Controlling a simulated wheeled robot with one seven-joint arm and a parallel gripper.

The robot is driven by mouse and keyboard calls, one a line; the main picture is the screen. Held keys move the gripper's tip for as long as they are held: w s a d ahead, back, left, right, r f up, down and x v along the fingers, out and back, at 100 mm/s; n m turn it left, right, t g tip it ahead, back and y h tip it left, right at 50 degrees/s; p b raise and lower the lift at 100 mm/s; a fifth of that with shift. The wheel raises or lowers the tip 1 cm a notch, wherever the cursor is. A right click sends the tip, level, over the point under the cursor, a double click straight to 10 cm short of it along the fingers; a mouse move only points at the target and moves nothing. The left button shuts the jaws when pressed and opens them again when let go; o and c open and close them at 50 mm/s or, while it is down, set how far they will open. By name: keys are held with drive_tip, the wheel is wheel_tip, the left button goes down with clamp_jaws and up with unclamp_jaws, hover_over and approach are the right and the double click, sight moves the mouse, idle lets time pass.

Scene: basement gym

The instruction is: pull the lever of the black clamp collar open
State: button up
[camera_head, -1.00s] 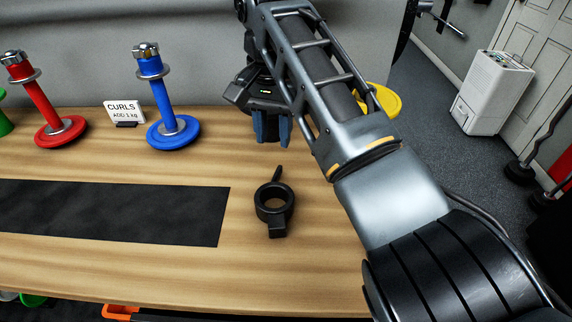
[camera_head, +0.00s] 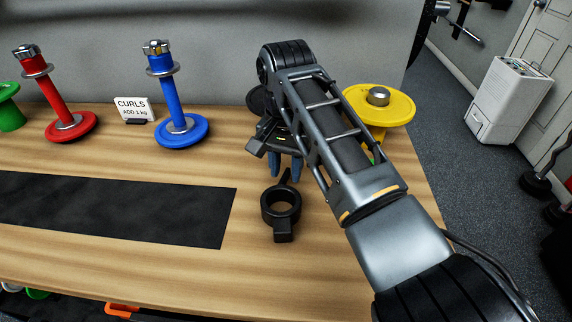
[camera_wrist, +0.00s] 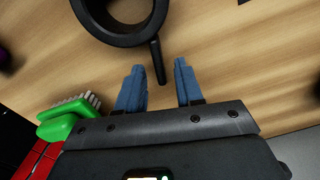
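The black clamp collar (camera_head: 281,204) lies flat on the wooden bench, right of the black mat. Its ring shows in part at the top of the wrist view (camera_wrist: 118,38). Its thin lever (camera_wrist: 158,61) sticks out from the ring toward my gripper; in the head view the lever (camera_head: 286,176) points to the back. My gripper (camera_head: 285,176) is just behind the collar, pointing down. In the wrist view its two blue fingers (camera_wrist: 158,84) are apart, with the lever's tip between them, nearer the left finger. I cannot tell whether a finger touches the lever.
A yellow plate (camera_head: 395,109) stands right of my arm. A blue dumbbell handle (camera_head: 176,113), a red one (camera_head: 57,98) and a "CURLS" card (camera_head: 134,109) stand at the back left. A green-and-white brush (camera_wrist: 67,119) shows in the wrist view. The black mat (camera_head: 110,209) is bare.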

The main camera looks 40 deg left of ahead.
clamp_jaws()
idle(0.4)
drive_tip(key=shift+s+a+r+n+p, duration=0.1)
drive_tip(key=shift+a+r+n+p, duration=0.1)
drive_tip(key=shift+n+p, duration=0.4)
drive_tip(key=shift+s+a+f+n+p, duration=0.1)
drive_tip(key=shift+n+p, duration=0.05)
drive_tip(key=shift+n, duration=0.3)
drive_tip(key=shift+a+f+n+p, duration=0.1)
drive_tip(key=shift+n+p, duration=0.05)
drive_tip(key=shift+n, duration=0.3)
unclamp_jaws()
